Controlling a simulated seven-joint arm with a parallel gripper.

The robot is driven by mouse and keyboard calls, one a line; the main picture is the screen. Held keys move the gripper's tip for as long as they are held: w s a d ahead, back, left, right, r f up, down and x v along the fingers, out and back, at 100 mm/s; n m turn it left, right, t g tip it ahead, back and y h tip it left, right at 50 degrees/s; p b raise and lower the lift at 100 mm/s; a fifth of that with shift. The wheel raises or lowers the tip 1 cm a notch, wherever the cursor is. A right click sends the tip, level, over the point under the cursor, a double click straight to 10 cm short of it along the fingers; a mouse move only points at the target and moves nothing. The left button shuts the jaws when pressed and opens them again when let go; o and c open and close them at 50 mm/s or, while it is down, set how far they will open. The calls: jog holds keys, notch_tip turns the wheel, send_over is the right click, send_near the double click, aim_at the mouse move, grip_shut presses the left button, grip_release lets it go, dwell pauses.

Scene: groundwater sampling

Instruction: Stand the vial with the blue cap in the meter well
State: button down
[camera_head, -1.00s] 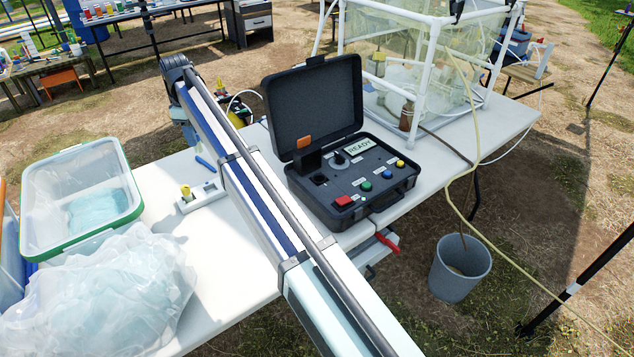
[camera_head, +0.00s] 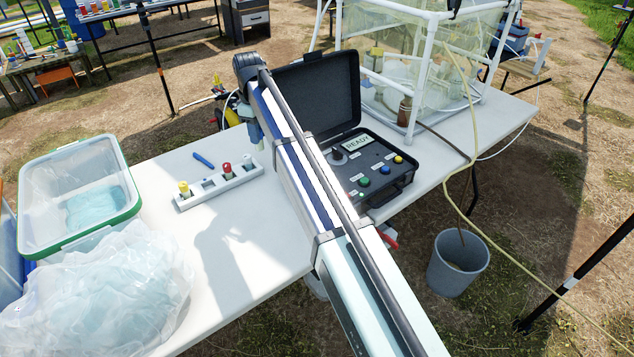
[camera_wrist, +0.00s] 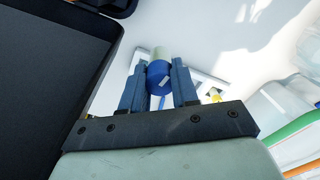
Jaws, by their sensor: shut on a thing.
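In the wrist view, my gripper (camera_wrist: 157,70) is shut on the vial with the blue cap (camera_wrist: 160,79). The cap sits between the two fingers, and the pale vial body shows beyond it. In the head view my arm hides the vial and most of the gripper. The black meter case (camera_head: 385,180) stands open on the table, its screen reading READY. The arm covers its left part, and I cannot make out the well. The lid (camera_wrist: 45,70) fills the left of the wrist view.
A white rack (camera_head: 222,187) holds vials with yellow, red and pale caps, and a blue pen (camera_head: 203,159) lies behind it. A clear green-rimmed bin (camera_head: 75,195) and a plastic bag (camera_head: 95,290) are at left. A framed clear enclosure (camera_head: 425,70) stands behind the meter.

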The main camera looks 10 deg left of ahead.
jog(key=shift+w+d+f+n, duration=0.5)
jog(key=shift+d+f, duration=0.3)
jog(key=shift+d, duration=3.6)
jog(key=shift+w+d+f+n, duration=0.45)
jog(key=shift+d+f, duration=0.35)
jog(key=shift+d, duration=3.55)
jog(key=shift+s+f, duration=0.1)
jog(key=shift+f, duration=4.55)
jog(key=shift+f, duration=0.1)
jog(key=c, duration=1.1)
grip_release()
notch_tip(320, 180, up, 12)
jog(key=shift+r, duration=0.15)
